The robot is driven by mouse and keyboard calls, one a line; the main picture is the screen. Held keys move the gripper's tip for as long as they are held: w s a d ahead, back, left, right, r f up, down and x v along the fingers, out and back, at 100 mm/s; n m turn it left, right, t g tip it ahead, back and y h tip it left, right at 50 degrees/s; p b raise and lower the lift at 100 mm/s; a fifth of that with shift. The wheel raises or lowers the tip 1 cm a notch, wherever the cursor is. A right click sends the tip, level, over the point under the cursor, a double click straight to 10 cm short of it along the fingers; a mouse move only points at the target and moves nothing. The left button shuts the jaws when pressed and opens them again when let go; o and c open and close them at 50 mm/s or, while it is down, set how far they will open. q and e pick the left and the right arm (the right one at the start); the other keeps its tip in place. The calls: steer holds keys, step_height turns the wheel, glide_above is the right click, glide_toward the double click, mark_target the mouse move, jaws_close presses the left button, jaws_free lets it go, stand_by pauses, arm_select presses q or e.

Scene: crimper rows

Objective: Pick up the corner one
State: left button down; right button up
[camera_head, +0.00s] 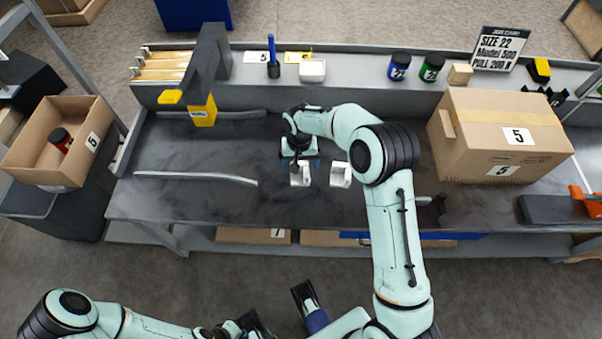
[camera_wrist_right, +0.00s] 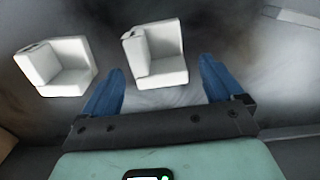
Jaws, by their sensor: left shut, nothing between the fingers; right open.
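Two white corner-shaped pieces lie on the dark bench top. The left white piece (camera_head: 300,179) is just in front of my right gripper (camera_head: 299,163) in the head view. It also shows in the right wrist view (camera_wrist_right: 165,66), beyond and between the blue fingertips (camera_wrist_right: 160,75). The right white piece (camera_head: 340,176) stands a short gap away; in the wrist view it is on the left (camera_wrist_right: 57,70). My right gripper is open, with nothing visibly gripped. My left gripper (camera_head: 313,311) is shut and empty, low in front of the bench, partly hidden by my arm.
A cardboard box (camera_head: 470,150) marked 5 stands at the right of the bench. A grey strip (camera_head: 195,177) lies at the left. The back shelf (camera_head: 352,85) holds blue and green jars, a white block (camera_head: 312,71) and a sign (camera_head: 497,50). The bench's left middle is mostly clear.

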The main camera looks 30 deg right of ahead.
mark_target(300, 174)
step_height(300, 174, down, 2)
steer(key=shift+w+f, duration=0.1)
steer(key=shift+f, duration=0.1)
steer(key=c, duration=1)
steer(key=shift+r, duration=0.1)
steer(key=shift+c, duration=0.2)
